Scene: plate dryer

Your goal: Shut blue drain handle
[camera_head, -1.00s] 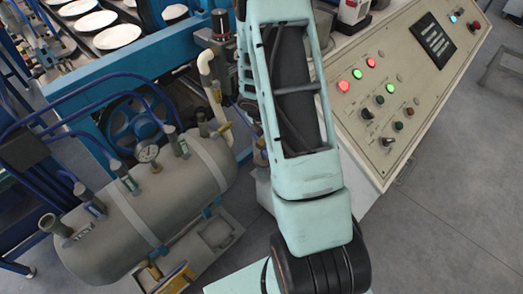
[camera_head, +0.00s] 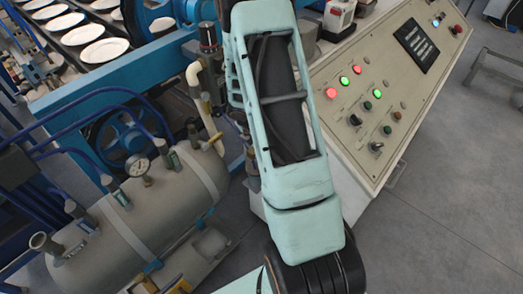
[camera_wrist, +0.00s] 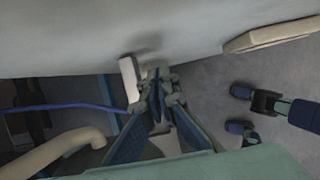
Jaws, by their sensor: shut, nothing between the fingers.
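I cannot pick out the blue drain handle for certain in either view. The grey tank (camera_head: 185,185) lies at the left of the head view, with small blue fittings (camera_head: 153,267) low on its side. My gripper (camera_wrist: 158,78) is at the middle of the wrist view, its fingers drawn together with nothing seen between them. A pale upright block (camera_wrist: 130,78) shows just left of the fingertips; I cannot tell whether they touch. A large grey surface (camera_wrist: 190,30) fills the top of that view. In the head view my gripper is not visible, and my arm hides the middle.
A sloped control panel (camera_head: 395,90) with lit buttons stands right of my arm. A blue frame (camera_head: 110,72) carrying white plates is at the upper left. A beige pipe (camera_wrist: 60,150) bends at the lower left of the wrist view. Open floor (camera_head: 450,180) lies right.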

